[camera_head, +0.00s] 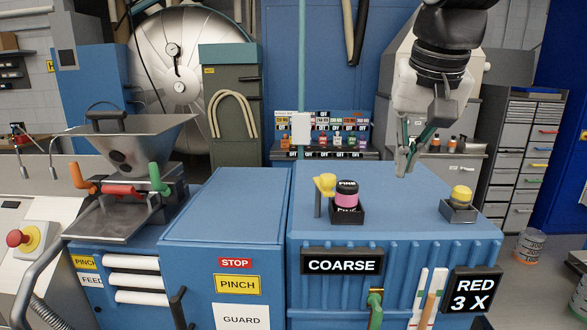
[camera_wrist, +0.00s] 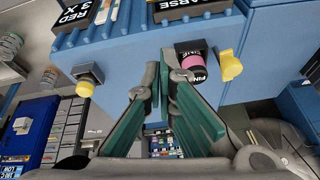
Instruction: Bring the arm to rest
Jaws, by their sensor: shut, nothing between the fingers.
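My arm comes down from the top right of the head view. My gripper (camera_head: 404,168) hangs above the right part of the blue cabinet top (camera_head: 400,196), pointing down. Its green-padded fingers (camera_wrist: 159,78) are shut and empty, and they also show in the wrist view. A pink and black drum (camera_head: 347,194) stands in a dark holder left of my gripper; the wrist view shows it too (camera_wrist: 192,64). The gripper is apart from it.
A yellow knob (camera_head: 461,194) sits on a metal block at the right. A yellow paddle (camera_head: 324,184) stands on a post beside the drum. A steel hopper (camera_head: 125,140) is at the left. COARSE (camera_head: 342,265) and RED 3 X (camera_head: 472,290) signs are on the front.

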